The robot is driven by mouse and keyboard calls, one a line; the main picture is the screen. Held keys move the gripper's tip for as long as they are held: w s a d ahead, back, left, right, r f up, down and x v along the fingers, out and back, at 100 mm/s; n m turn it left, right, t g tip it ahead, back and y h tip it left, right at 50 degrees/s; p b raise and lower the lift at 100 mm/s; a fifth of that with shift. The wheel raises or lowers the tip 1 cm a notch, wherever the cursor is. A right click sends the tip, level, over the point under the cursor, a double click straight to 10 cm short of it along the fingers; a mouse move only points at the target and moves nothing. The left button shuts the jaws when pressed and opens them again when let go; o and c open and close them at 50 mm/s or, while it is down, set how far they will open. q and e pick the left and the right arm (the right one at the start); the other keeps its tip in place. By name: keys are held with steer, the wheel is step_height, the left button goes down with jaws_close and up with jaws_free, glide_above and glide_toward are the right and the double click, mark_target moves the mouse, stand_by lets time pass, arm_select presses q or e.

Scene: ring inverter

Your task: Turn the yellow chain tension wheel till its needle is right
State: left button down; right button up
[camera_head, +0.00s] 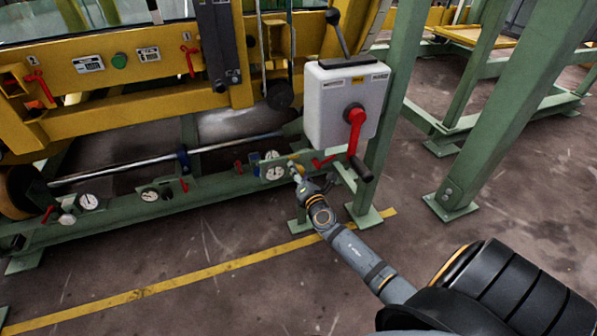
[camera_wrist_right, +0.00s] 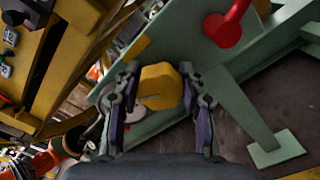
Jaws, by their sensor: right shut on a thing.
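The yellow chain tension wheel (camera_wrist_right: 160,87) shows in the right wrist view as a yellow knob with a slot on its face. My right gripper (camera_wrist_right: 158,92) has a finger on each side of it and is shut on it. In the head view my right gripper (camera_head: 300,172) reaches the green lower rail below the white box, and the wheel there is small and mostly hidden. A white round gauge (camera_head: 274,172) sits just left of the gripper; its needle is too small to read. My left gripper is not in view.
A white box (camera_head: 345,105) with a red crank handle (camera_head: 355,135) hangs just above my right gripper. Green posts (camera_head: 392,110) stand to its right. More gauges (camera_head: 89,201) and red levers line the rail to the left. The floor in front, with a yellow line (camera_head: 200,275), is clear.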

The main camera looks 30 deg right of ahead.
steer(key=o, duration=1.2)
steer(key=v, duration=1.2)
